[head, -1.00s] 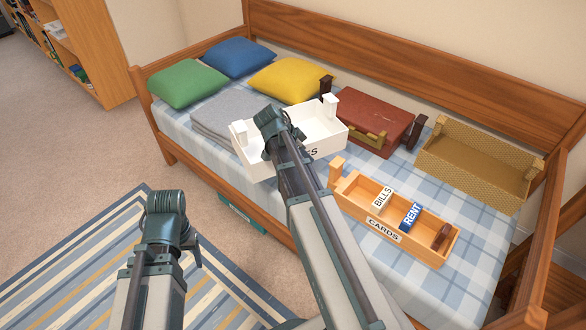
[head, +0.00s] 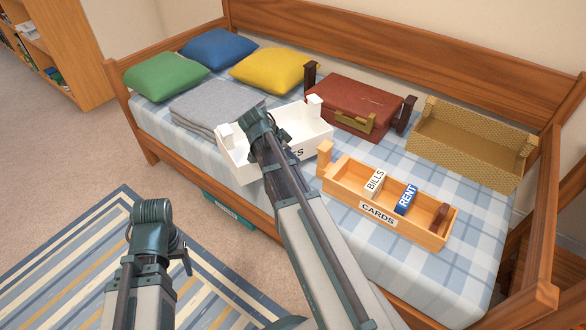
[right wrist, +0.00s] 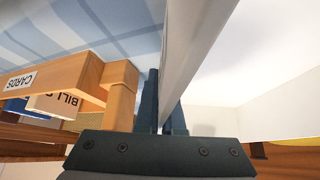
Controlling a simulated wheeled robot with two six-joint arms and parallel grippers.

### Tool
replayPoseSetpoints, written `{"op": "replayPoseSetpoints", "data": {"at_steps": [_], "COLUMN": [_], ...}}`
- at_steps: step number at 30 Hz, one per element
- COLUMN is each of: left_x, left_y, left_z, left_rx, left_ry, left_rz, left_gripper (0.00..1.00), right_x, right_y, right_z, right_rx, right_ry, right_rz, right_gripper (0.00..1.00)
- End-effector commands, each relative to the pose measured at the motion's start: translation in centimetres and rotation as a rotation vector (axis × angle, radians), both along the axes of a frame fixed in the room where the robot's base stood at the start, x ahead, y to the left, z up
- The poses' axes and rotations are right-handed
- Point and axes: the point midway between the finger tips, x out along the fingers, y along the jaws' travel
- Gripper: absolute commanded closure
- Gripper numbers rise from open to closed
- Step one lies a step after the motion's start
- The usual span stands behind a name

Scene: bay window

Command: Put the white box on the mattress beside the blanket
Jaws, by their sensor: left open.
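The white box (head: 237,168) is an open-topped bin with raised end posts, beside the folded grey blanket (head: 205,105) on the plaid mattress (head: 290,210) in the head view. My right gripper (head: 262,128) is at the box, its arm covering part of the front. In the right wrist view, the box's thin white wall (right wrist: 200,40) runs between the fingers (right wrist: 163,105), which are shut on it. I cannot tell if the box bottom touches the mattress. My left gripper (head: 175,250) is open and empty above the striped rug.
A red case (head: 350,105) stands behind the box. A wooden CARDS bin (head: 425,235) is to the right, with a woven tan bin (head: 465,155) beyond it. Green, blue and yellow pillows (head: 268,70) lie behind the blanket. A wooden bed rail borders the mattress.

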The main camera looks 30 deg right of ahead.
Motion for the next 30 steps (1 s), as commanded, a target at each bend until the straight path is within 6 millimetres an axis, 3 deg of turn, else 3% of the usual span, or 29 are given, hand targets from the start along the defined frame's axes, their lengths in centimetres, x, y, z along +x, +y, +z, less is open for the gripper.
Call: {"op": "replayPoseSetpoints", "data": {"at_steps": [12,25,27,30], "left_x": [0.0,0.0,0.0,0.0], "left_y": [-0.1,-0.1,-0.1,-0.1], "left_z": [-3.9,-4.1,-3.9,-3.9], "left_rx": [-0.002,-0.003,-0.003,-0.003], "left_ry": [0.0,0.0,0.0,0.0], "left_rz": [0.0,0.001,0.001,0.001], "left_gripper": [0.33,0.33,0.33,0.33], "right_x": [0.0,0.0,0.0,0.0], "right_y": [0.0,0.0,0.0,0.0], "right_z": [-3.8,-4.1,-3.9,-3.9], "right_rx": [-0.001,-0.001,0.0,0.0], "right_ry": [-0.001,-0.001,0.0,0.0], "right_rz": [0.001,-0.001,0.0,0.0], "right_gripper": [1.0,1.0,0.82,0.65]}}
